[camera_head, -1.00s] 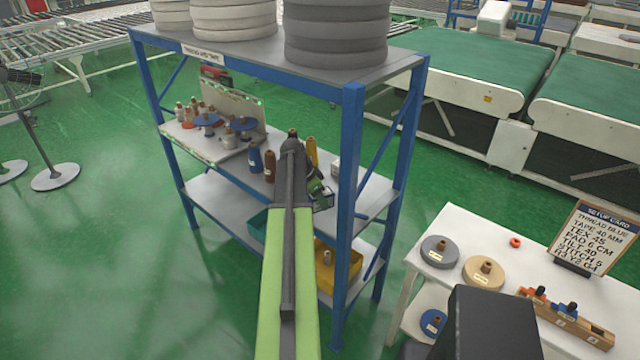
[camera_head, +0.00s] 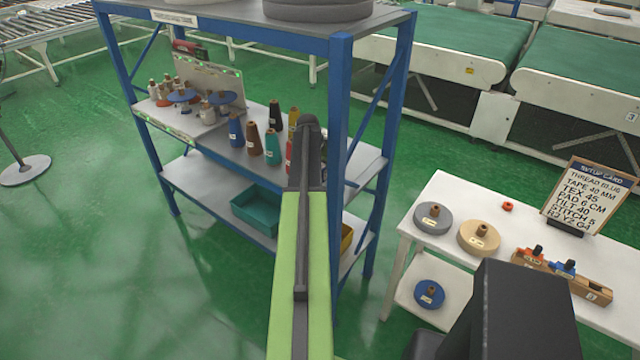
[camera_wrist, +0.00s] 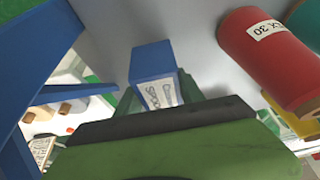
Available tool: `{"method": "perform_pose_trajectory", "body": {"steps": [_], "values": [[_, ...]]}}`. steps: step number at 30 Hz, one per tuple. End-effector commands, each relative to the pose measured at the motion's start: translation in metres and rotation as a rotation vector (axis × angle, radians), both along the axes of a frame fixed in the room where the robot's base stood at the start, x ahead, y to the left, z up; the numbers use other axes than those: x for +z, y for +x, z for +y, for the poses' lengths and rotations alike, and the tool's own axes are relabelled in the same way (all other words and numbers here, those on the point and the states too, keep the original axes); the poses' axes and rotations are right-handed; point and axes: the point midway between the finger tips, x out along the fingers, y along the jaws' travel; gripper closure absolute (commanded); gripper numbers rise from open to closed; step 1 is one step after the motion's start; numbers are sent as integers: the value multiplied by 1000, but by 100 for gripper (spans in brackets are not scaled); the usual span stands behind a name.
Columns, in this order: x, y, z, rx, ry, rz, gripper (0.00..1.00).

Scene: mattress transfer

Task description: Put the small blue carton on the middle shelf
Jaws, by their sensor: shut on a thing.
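The small blue carton (camera_wrist: 152,62) with a white printed label shows in the wrist view, at my gripper (camera_wrist: 165,107). My gripper is shut on it; the dark and green gripper parts hide its lower end. Behind it is the grey surface of a shelf (camera_wrist: 205,45). I cannot tell whether the carton touches that surface. In the head view the middle shelf (camera_head: 240,157) of the blue rack holds several thread cones. My arm reaches over it near the right front post, and hides the gripper and carton there.
A blue post (camera_wrist: 35,55) is at the left. In the head view, a teal bin (camera_head: 257,208) sits on the lower shelf, and a white table (camera_head: 450,197) stands at the right.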

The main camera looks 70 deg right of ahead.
Motion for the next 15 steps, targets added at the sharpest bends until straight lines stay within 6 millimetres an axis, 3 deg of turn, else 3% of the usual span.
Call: {"method": "perform_pose_trajectory", "body": {"steps": [4,11,15], "values": [[-4,0,0,0,0,0,100],[-41,1,0,0,0,0,100],[-37,1,0,0,0,0,100]]}}
